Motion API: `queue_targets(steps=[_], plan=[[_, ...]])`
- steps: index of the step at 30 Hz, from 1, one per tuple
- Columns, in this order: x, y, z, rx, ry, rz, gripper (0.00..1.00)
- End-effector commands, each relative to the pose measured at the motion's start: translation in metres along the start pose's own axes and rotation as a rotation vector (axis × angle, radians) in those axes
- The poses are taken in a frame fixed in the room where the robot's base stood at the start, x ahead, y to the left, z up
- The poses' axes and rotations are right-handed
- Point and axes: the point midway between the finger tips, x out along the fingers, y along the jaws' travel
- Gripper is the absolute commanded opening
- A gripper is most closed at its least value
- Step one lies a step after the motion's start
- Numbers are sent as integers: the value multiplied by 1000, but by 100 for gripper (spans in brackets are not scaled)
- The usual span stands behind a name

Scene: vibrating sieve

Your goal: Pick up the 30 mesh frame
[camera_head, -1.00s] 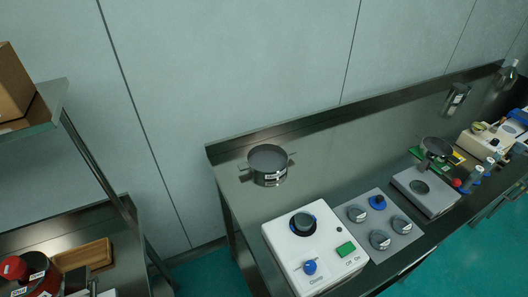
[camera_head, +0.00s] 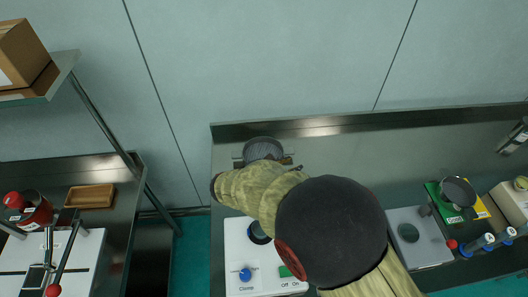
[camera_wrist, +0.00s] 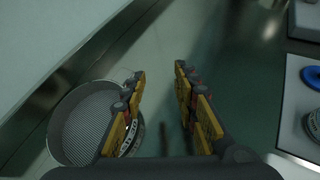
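A round metal sieve frame (camera_head: 263,149) with grey mesh and two side handles stands at the back left of the metal bench. In the wrist view the frame (camera_wrist: 80,118) is at lower left. My gripper (camera_wrist: 160,73) is open, with yellow-and-dark fingers apart and nothing between them. The left finger overlaps the frame's right edge in that view; contact cannot be told. In the head view my arm covers most of the gripper, just in front of the frame.
A white machine (camera_head: 238,237) with a blue knob stands in front of the frame, partly behind my arm. A grey scale (camera_head: 414,240) and another dark round frame on a green base (camera_head: 457,192) are to the right. A side table with a wooden tray (camera_head: 89,196) is at left.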

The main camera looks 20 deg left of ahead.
Motion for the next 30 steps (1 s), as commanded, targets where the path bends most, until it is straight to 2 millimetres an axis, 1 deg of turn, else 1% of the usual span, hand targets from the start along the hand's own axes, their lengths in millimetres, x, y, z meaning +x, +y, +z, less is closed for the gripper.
queue_targets(steps=[1, 3, 6, 8, 14, 19, 27, 30], plan=[[-9, 14, -18, -75, -21, 47, 30], [-17, 28, -36, -149, -47, 97, 30], [-23, 40, -51, -210, -69, 140, 30], [-22, 42, -56, -225, -75, 150, 30], [-2, 46, -56, -228, -77, 153, 30], [9, 51, -54, -227, -76, 154, 30], [46, 60, -52, -226, -76, 152, 30], [51, 61, -51, -226, -76, 152, 30]])
